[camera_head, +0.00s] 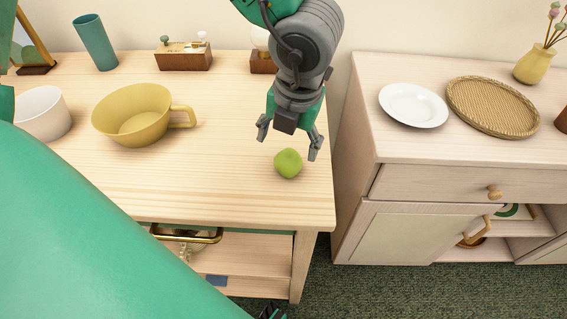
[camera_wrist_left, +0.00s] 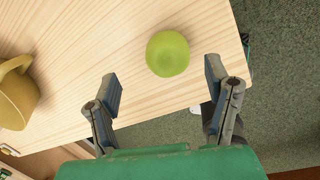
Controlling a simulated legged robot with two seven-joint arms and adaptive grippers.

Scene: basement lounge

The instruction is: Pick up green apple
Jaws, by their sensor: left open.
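The green apple (camera_head: 288,163) sits on the light wooden table (camera_head: 230,185), near its right front corner. My left gripper (camera_head: 289,143) is open above the apple, with its fingers pointing down and spread to either side. In the left wrist view, the apple (camera_wrist_left: 167,54) lies beyond the open left fingertips (camera_wrist_left: 163,84), clear of both fingers. Nothing is between the fingers. A small dark and green part at the bottom edge of the head view may be my right gripper; its jaws cannot be made out.
A yellow cup (camera_head: 133,115) with a handle stands left of the apple, beside a white bowl (camera_head: 43,113). A teal cup (camera_head: 95,42) and wooden box (camera_head: 183,57) stand behind. A cabinet with a white plate (camera_head: 413,104) and woven tray (camera_head: 493,106) stands right, across a gap.

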